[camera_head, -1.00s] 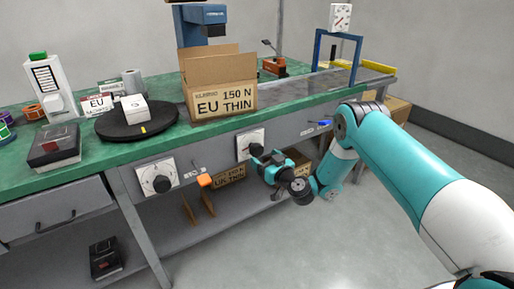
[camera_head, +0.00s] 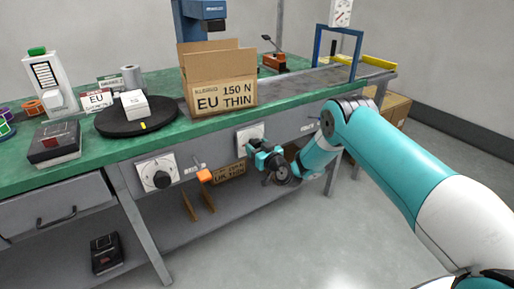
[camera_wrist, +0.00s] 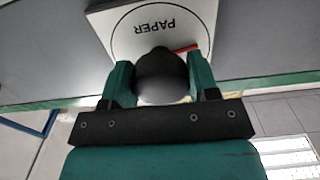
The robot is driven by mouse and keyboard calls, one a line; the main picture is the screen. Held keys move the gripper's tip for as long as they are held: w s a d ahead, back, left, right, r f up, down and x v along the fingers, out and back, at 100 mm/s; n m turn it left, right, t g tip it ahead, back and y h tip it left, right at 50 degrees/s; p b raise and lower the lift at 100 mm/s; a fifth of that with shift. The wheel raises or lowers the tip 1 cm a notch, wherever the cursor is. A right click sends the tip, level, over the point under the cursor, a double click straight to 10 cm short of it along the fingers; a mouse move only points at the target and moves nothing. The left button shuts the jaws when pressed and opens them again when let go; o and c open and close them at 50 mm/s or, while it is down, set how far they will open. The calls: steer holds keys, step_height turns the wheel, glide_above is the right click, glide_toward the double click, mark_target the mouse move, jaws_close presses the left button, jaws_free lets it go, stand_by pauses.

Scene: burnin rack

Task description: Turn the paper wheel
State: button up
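The paper wheel (camera_head: 241,135) is a round dial with a dark knob on a white square plate on the bench's front panel. In the wrist view its white face reads PAPER (camera_wrist: 130,38), upside down, with a red mark right of the knob. My gripper (camera_head: 262,153) is at the wheel in the head view and hides much of it. In the wrist view my gripper (camera_wrist: 160,80) has one teal finger on each side of the dark knob (camera_wrist: 162,72). The fingers look open around the knob; I cannot tell whether they touch it.
A second dial (camera_head: 159,178) and an orange handle (camera_head: 204,175) are on the panel to the left. The green bench top (camera_head: 95,155) carries a black turntable (camera_head: 112,124) and an open carton (camera_head: 222,97). Below is a grey shelf (camera_head: 165,235). The floor in front is clear.

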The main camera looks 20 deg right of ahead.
steer(key=shift+c, duration=0.5)
steer(key=shift+m, duration=0.4)
steer(key=shift+f+m+b, duration=0.1)
steer(key=shift+m+b, duration=0.5)
steer(key=shift+a+m+b, duration=0.1)
steer(key=shift+m+b, duration=0.65)
steer(key=shift+m, duration=1.45)
steer(key=o, duration=0.9)
